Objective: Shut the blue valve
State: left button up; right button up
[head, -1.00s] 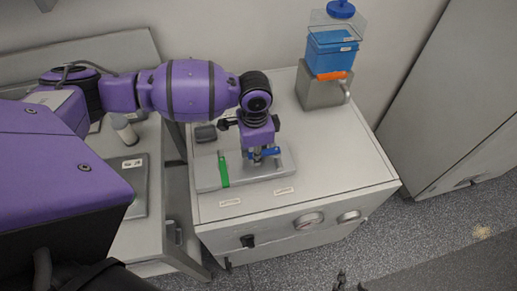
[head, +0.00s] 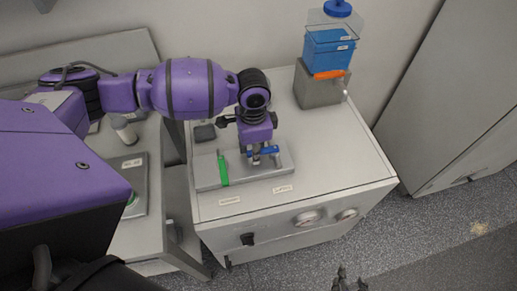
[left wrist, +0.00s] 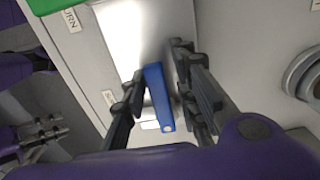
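The blue valve handle (head: 270,150) lies crosswise on a pale block on top of the cabinet. In the left wrist view the blue handle (left wrist: 158,97) runs lengthwise between my two fingers. My left gripper (head: 258,157) is directly over it, coming down from above. In the left wrist view my left gripper (left wrist: 160,92) is open, with a finger on each side of the handle and a visible gap on at least the right side. My right gripper (head: 350,280) is at the bottom edge of the head view, low over the floor, fingers apart and empty.
A green handle (head: 223,169) stands close left of the blue one on the same block (head: 205,178). A blue container (head: 328,52) on a grey base is at the back right. Gauges (head: 307,218) sit on the cabinet front.

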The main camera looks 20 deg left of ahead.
pick_arm(q)
jog(key=r, duration=0.2)
jog(key=r+p, duration=0.1)
jog(key=shift+w+r, duration=0.3)
notch_tip(320, 180, up, 3)
jog(key=shift+r, duration=0.2)
jog(key=shift+s+r, duration=0.1)
jog(key=shift+r, duration=0.45)
pick_arm(e)
jog(key=shift+t, duration=0.4)
jog(key=w+r, duration=0.2)
jog(key=r, duration=0.1)
jog(key=shift+w, duration=0.4)
pick_arm(q)
jog(key=shift+a+f, duration=0.1)
pick_arm(e)
jog(key=shift+s, duration=0.1)
